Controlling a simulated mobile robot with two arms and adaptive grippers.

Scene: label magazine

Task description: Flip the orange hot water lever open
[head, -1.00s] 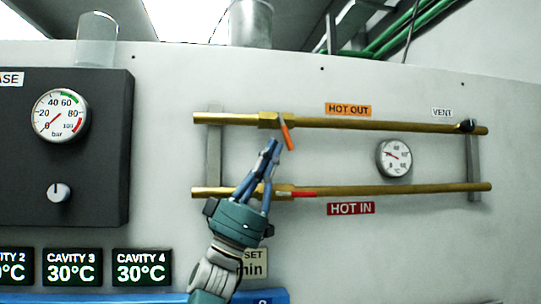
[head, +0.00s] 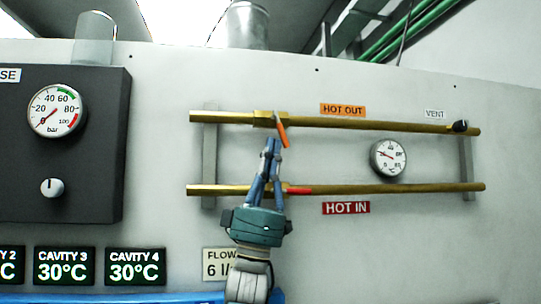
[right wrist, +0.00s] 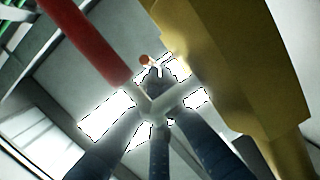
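The orange lever (head: 281,133) hangs down, tilted slightly right, from the brass valve on the upper HOT OUT pipe (head: 350,124). My right gripper (head: 272,146) points up in the head view, its blue fingers drawn together and empty. Its tips are just left of the lever's lower end; I cannot tell whether they touch it. In the right wrist view the fingers (right wrist: 157,82) converge, with a small orange end (right wrist: 145,60) beyond the tips. My left gripper is not in view.
The lower HOT IN pipe (head: 400,187) runs behind my right gripper, with a red lever (head: 299,190) lying along it. That lever is large in the wrist view (right wrist: 88,42), beside a brass body (right wrist: 235,65). A round gauge (head: 388,157) sits between the pipes at right.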

